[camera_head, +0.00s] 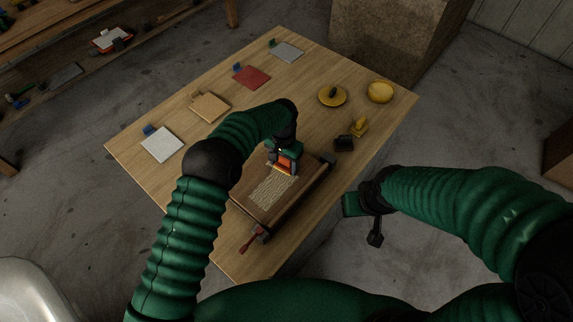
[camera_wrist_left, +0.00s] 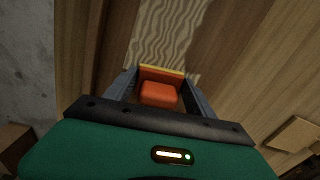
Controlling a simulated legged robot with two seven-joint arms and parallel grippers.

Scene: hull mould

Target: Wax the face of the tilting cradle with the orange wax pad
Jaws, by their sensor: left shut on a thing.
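The tilting cradle (camera_head: 307,190) is a brown wooden block at the table's near right edge, with a pale, wavy-patterned strip (camera_head: 270,192) on its face. A red-handled lever (camera_head: 250,240) sits at its near end. My left gripper (camera_head: 285,172) is over the far part of the face, shut on the orange wax pad (camera_wrist_left: 159,93). The left wrist view shows the pad between the fingers at the end of the wavy strip (camera_wrist_left: 165,35); whether it touches the face I cannot tell. My right gripper (camera_head: 368,215) hangs off the table's right side; its finger gap is unclear.
On the wooden table (camera_head: 325,140) lie a white square (camera_head: 162,145), a tan square (camera_head: 210,107), a red square (camera_head: 251,77) and a grey square (camera_head: 287,52). A yellow disc (camera_head: 332,96), a yellow bowl-like object (camera_head: 380,92) and a black block (camera_head: 344,144) are right of the arm.

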